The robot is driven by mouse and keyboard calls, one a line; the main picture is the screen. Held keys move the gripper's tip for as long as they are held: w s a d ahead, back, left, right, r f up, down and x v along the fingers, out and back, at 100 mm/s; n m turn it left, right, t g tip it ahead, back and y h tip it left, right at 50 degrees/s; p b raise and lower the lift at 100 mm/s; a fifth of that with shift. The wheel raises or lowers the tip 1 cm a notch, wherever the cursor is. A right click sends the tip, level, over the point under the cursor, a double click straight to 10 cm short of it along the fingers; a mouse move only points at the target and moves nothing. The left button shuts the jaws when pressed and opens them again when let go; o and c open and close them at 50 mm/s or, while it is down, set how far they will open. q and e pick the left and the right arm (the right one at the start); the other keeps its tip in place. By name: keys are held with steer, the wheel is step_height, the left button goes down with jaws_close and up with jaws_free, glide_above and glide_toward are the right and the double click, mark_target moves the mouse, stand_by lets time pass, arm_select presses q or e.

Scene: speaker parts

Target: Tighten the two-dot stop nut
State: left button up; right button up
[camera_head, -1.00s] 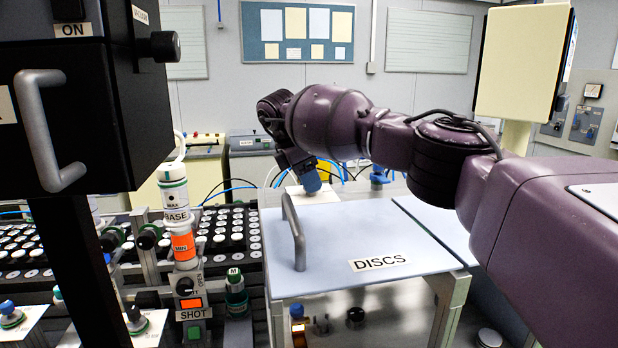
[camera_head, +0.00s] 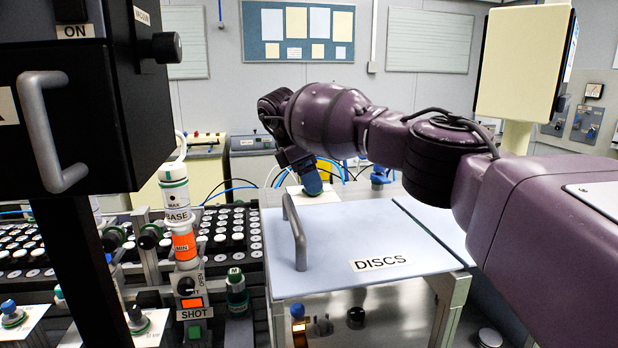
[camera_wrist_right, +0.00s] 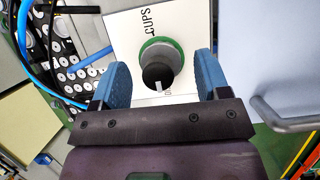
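In the right wrist view a round knob-like part with a green ring (camera_wrist_right: 160,42), a grey body (camera_wrist_right: 163,62) and a black top (camera_wrist_right: 158,75) with a white mark stands on a white plate (camera_wrist_right: 117,28). The plate's lettering reads "CUPS". My right gripper (camera_wrist_right: 161,62) is open, one blue finger on each side of this part, with a small gap showing at both sides. No two dots can be made out, so I cannot tell if this is the stop nut. In the head view the right gripper (camera_head: 312,182) is behind the DISCS box, over the white plate. My left gripper is not in view.
The DISCS box (camera_head: 350,238) with its grey handle (camera_head: 295,235) stands in front of my right gripper; the handle (camera_wrist_right: 285,122) also shows at right in the wrist view. Blue hoses (camera_wrist_right: 48,45) and a rack of white caps (camera_head: 235,240) lie to the left.

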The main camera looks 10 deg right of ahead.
steer(key=shift+a+r, duration=0.1)
steer(key=shift+r, duration=0.1)
steer(key=v, duration=1)
steer(key=shift+p, duration=0.3)
steer(key=shift+r, duration=0.15)
